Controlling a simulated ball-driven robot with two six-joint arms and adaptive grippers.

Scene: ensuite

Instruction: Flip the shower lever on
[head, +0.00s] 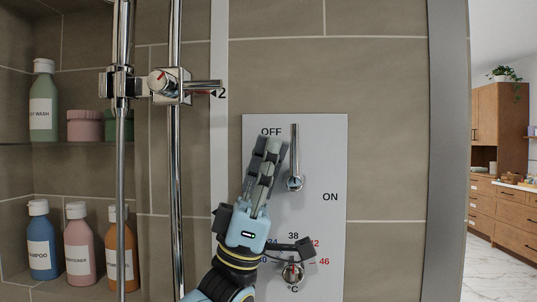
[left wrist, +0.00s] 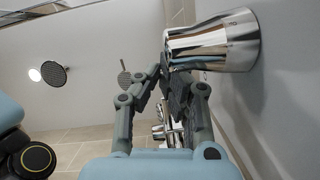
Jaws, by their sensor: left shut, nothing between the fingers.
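The shower lever (head: 295,150) is a slim chrome handle on a pale control panel (head: 328,150). It points straight up from its round pivot, near the word OFF; the word ON is printed lower right. My left gripper (head: 268,145) is shut and empty, its fingers pointing up just left of the lever. I cannot tell whether they touch it. In the left wrist view the fingertips (left wrist: 166,80) are close to a large chrome fitting (left wrist: 212,42), which seems to be part of the panel's controls. My right gripper is not in view.
A temperature knob (head: 292,273) sits low on the panel, partly behind my gripper. Chrome shower rails (head: 175,200) stand to the left, with a slider clamp (head: 168,85). Bottles (head: 77,245) fill niche shelves at far left. A shower head (left wrist: 54,74) shows in the left wrist view.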

